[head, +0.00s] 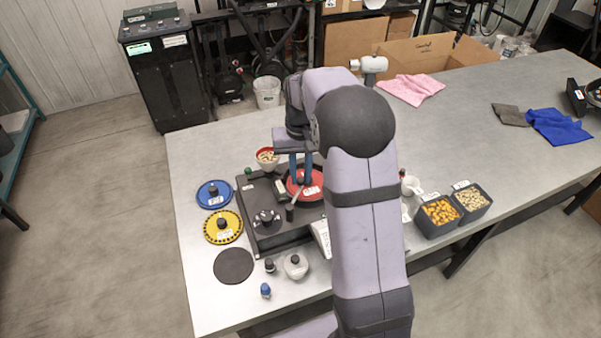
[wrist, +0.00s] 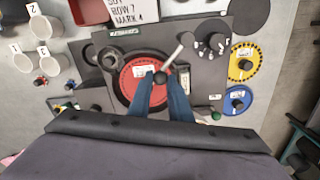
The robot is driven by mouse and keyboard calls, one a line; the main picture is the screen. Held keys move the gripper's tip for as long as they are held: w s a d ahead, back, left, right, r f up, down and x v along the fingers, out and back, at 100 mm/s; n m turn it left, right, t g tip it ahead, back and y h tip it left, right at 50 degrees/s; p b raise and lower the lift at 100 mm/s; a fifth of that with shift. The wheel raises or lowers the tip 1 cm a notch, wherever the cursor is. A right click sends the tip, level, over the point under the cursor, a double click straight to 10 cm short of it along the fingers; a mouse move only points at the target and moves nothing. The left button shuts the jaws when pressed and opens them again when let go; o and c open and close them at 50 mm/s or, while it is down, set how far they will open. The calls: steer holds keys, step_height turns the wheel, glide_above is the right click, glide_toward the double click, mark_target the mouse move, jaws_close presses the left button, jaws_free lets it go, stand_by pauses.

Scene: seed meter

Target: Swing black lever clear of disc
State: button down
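The red disc (wrist: 126,84) lies on the dark seed meter, and it also shows in the head view (head: 313,193). The lever (wrist: 174,54) is a pale bar with a dark round knob (wrist: 160,77) over the disc; its other end is at a black post (wrist: 187,40). The lever crosses the disc's edge. My gripper (wrist: 160,74) has its two blue fingers pointing down over the disc, one on each side of the knob. The fingers are apart; whether they touch the knob cannot be told. In the head view my arm hides part of the disc.
A blue disc (head: 229,189), a yellow disc (head: 210,231) and a black round pad (head: 233,266) lie left of the meter. A small seed cup (head: 267,155) stands behind it. Two seed bins (head: 428,227) stand right of my arm. The table's far right half is mostly clear.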

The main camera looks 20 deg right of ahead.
steer(key=shift+d, duration=0.1)
steer(key=shift+s+d+r+m, duration=0.1)
steer(key=shift+s+d+m, duration=0.25)
steer(key=shift+m, duration=0.45)
steer(key=shift+s+d+m, duration=0.2)
steer(key=shift+s+m, duration=0.2)
steer(key=shift+m, duration=0.4)
steer(key=m, duration=0.1)
steer(key=s+m, duration=0.1)
steer(key=shift+s+d+m, duration=0.25)
steer(key=shift+d+m, duration=0.05)
steer(key=shift+d, duration=0.05)
steer(key=shift+s+d+m, duration=0.1)
steer(key=shift+s+m, duration=0.7)
steer(key=shift+m, duration=0.5)
steer(key=shift+s+d+m, duration=0.1)
steer(key=shift+s+m, duration=0.7)
steer(key=shift+m, duration=0.5)
steer(key=c, duration=1.6)
jaws_free()
steer(key=shift+s, duration=0.15)
steer(key=shift+a, duration=0.1)
